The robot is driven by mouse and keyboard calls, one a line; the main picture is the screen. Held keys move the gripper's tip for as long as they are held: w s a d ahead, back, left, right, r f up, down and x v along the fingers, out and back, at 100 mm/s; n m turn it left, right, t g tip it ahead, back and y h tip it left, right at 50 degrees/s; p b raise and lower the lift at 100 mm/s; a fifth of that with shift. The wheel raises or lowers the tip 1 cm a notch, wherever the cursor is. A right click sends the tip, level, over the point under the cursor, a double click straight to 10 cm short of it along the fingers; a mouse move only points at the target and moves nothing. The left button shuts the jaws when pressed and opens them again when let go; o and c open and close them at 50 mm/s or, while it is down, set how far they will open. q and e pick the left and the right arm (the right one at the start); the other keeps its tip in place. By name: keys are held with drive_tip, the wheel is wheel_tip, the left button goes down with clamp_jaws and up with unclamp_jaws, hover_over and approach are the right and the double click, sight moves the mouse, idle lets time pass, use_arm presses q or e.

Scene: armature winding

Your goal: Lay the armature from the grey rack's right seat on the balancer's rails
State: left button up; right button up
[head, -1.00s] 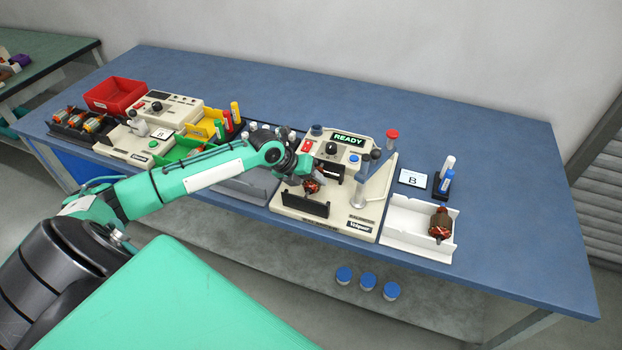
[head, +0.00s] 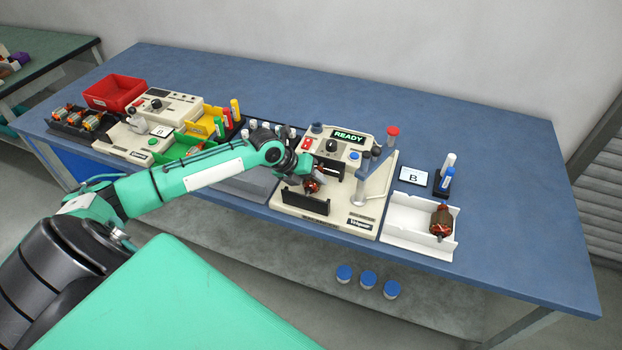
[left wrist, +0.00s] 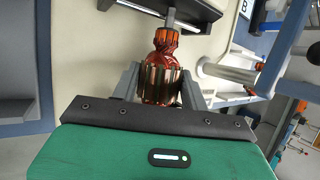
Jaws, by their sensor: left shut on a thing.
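The armature (head: 312,186) has copper windings, an orange-red end and a grey shaft. My left gripper (left wrist: 160,88) is shut on it, with one finger on each side of its slotted core in the left wrist view. In the head view the armature is over the cream balancer (head: 350,222), just behind the black front plate (head: 306,204). I cannot tell whether its shaft touches the rails. The balancer's display reads READY. A dark rack (head: 72,132) with several armatures stands at the far left. My right gripper is not in view.
A white tray (head: 405,238) holding another armature (head: 441,220) stands right of the balancer. A post with a blue-grey arm (head: 370,172) rises on the balancer's right side. Left are a red bin (head: 114,92) and a cream machine. The right end of the blue bench is clear.

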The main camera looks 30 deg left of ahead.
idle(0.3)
use_arm(q)
drive_tip(key=o, duration=1.3)
drive_tip(key=shift+f, duration=0.1)
drive_tip(key=b+v, duration=0.2)
drive_tip(key=v, duration=1.2)
drive_tip(key=shift+f, duration=0.1)
